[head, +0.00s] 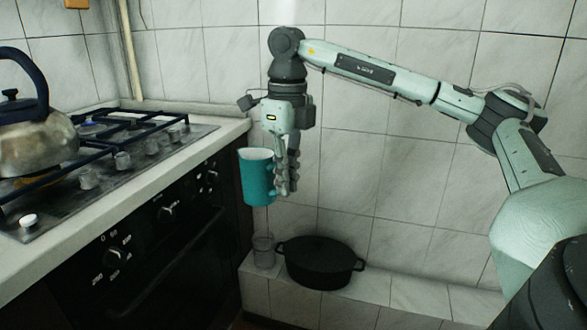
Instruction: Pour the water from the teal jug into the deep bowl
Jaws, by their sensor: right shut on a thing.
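The teal jug (256,178) hangs upright in the air in front of the tiled wall, above the low ledge. My right gripper (286,185) points down and is shut on the jug at its right side. The gripper's fingers hide the part of the jug they hold. A deep black vessel with two side handles (319,264) stands on the ledge, below and to the right of the jug. I take it to be the deep bowl; its inside is too dark to read. Water in the jug cannot be seen. My left gripper is not in view.
A clear glass (263,251) stands on the tiled ledge (405,291), just left of the black vessel. A stove (150,215) with a counter edge lies left of the jug. A metal kettle (35,135) sits on its hob. The ledge right of the vessel is free.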

